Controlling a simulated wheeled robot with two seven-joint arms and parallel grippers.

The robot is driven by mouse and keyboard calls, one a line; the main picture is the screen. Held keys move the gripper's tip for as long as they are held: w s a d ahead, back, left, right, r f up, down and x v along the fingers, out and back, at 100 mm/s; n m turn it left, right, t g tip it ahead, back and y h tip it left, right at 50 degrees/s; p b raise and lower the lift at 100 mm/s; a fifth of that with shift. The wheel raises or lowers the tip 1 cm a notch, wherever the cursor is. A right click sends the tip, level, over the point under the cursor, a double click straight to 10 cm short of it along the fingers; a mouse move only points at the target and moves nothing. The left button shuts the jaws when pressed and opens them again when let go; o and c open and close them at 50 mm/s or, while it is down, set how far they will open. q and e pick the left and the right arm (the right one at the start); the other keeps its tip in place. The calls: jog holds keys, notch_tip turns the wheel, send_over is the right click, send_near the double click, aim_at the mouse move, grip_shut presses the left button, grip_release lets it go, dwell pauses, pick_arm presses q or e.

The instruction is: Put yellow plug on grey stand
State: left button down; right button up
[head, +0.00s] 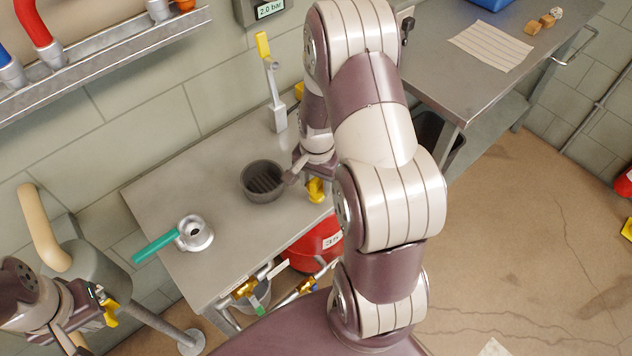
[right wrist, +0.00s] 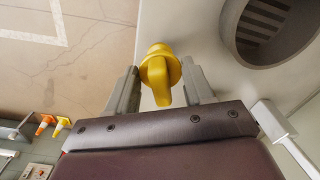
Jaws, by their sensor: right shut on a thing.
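The yellow plug (head: 316,190) has a round flange and a tapered end. In the right wrist view the plug (right wrist: 160,72) is between the two fingers of my right gripper (right wrist: 160,88). My right gripper (head: 305,178) is shut on it near the right edge of the metal table (head: 225,215). A round, dark grey, open-topped holder with slats inside (head: 263,181) stands just left of the plug; I cannot tell if it is the grey stand. Its rim (right wrist: 232,30) shows at upper right in the wrist view. My left gripper (head: 92,318) is at lower left, its jaws unclear.
A silver ring fitting (head: 196,233) with a teal handle lies on the table's left part. A grey post with a yellow-tipped lever (head: 277,112) stands at the back. A red bucket (head: 318,245) is under the table. A second table (head: 440,75) is at upper right.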

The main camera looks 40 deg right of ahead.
jog(key=shift+f, duration=0.65)
jog(key=shift+w+d+f, duration=0.1)
jog(key=shift+d+f, duration=0.1)
jog(key=shift+a, duration=0.1)
jog(key=o, duration=1)
jog(key=shift+f, duration=0.15)
jog(key=r, duration=1.2)
jog(key=shift+s+a+r, duration=0.2)
jog(key=shift+a, duration=0.15)
jog(key=s+a+n, duration=0.2)
jog(key=a+n, duration=0.2)
jog(key=s+a+n, duration=0.2)
jog(key=a+n, duration=0.2)
jog(key=s+a+n+t, duration=0.1)
jog(key=s+a+n, duration=0.1)
jog(key=a+n, duration=0.2)
jog(key=shift+r+n, duration=0.25)
jog(key=shift+n, duration=0.05)
